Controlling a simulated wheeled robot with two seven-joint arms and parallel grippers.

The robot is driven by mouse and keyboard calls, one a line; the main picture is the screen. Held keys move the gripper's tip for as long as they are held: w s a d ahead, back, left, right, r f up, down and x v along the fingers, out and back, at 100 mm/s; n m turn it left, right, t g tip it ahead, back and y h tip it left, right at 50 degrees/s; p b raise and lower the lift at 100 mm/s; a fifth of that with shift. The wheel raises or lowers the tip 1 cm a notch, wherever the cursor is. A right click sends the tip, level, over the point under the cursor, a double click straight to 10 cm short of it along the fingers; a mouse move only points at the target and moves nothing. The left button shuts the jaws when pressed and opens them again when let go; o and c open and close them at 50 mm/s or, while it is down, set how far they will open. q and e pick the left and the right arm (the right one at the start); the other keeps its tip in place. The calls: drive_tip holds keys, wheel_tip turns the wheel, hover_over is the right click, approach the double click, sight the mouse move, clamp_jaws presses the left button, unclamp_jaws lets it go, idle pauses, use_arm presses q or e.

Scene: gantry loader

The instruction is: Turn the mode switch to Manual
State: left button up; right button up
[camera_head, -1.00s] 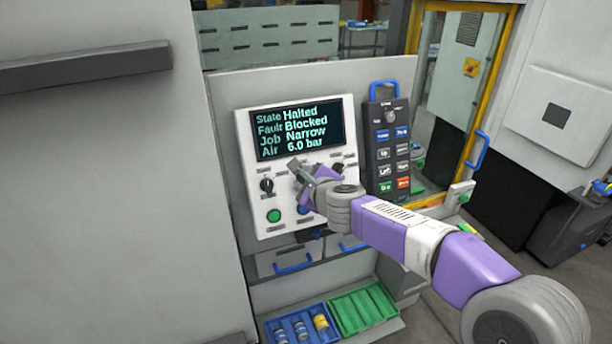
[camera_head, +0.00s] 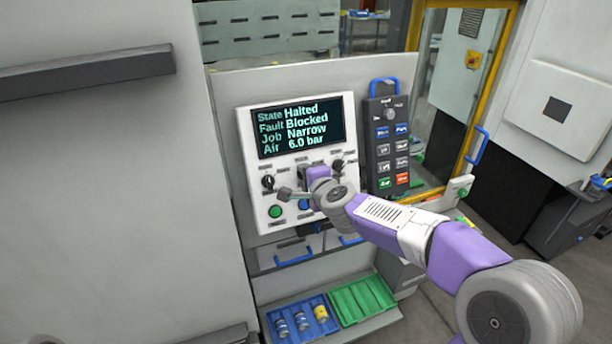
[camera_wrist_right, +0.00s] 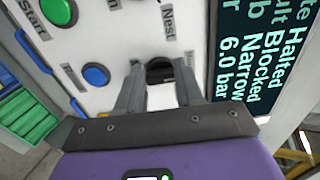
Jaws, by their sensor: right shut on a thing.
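The white control panel (camera_head: 246,150) carries a dark screen (camera_head: 300,127) reading State Halted, Fault Blocked, Job Narrow, Air 6.0 bar. My right gripper (camera_head: 302,182) is at the panel's middle, below the screen. In the right wrist view its two grey fingers (camera_wrist_right: 160,88) are closed on the sides of a black knob (camera_wrist_right: 160,69). In the head view my gripper hides this knob. My left gripper is out of view.
Other black knobs sit left (camera_head: 268,182) and right (camera_head: 338,165) of my gripper. A green button (camera_head: 275,212) and a blue button (camera_head: 304,204) are close below. A grey keypad (camera_head: 386,150) hangs right. Blue (camera_head: 284,309) and green (camera_head: 358,298) trays stand below.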

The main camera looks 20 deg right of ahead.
idle(0.5)
drive_tip(key=o, duration=1)
drive_tip(key=shift+o, duration=0.2)
drive_tip(key=p+v, duration=0.1)
drive_tip(key=v, duration=0.6)
drive_tip(key=shift+s+p, duration=0.25)
drive_tip(key=shift+p, duration=0.15)
